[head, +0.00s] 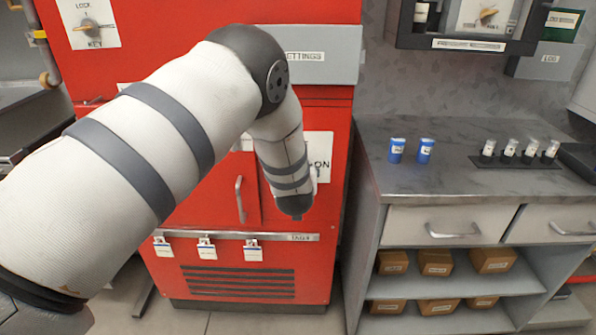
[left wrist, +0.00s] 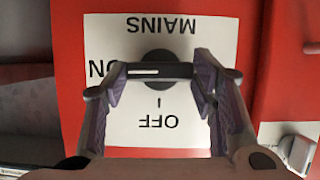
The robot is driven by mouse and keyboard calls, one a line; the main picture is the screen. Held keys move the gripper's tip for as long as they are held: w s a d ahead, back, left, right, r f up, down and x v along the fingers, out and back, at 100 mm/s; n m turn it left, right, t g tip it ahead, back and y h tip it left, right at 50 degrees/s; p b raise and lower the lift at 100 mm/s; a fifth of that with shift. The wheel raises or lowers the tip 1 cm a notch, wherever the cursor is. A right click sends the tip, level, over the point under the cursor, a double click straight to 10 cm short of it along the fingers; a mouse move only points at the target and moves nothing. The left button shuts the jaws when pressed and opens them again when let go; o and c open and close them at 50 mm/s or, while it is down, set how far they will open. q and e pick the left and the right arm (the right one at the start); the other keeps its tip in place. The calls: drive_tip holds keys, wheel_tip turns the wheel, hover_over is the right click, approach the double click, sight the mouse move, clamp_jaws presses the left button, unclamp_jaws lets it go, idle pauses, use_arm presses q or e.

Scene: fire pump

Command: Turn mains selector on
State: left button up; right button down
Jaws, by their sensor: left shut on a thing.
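The mains selector (left wrist: 160,71) is a black bar handle on a round black hub, on a white plate (left wrist: 205,30) fixed to a red panel. In the left wrist view the plate appears upside down, with MAINS at the top, ON at the left and OFF at the bottom. The handle lies level in that view, and its white mark is on the half toward ON. My left gripper (left wrist: 158,76) is shut on the handle, one finger at each end. In the head view my left arm hides the selector; part of the ON label (head: 321,172) shows beside it. My right gripper is out of view.
At right, a grey counter (head: 465,185) holds two blue cups (head: 397,150) and several small jars. A grey knob (left wrist: 298,150) sits beside the plate.

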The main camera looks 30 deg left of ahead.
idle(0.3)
use_arm(q)
drive_tip(key=o, duration=1.1)
drive_tip(key=shift+o, duration=0.2)
drive_tip(key=shift+d, duration=0.1)
drive_tip(key=v, duration=1.2)
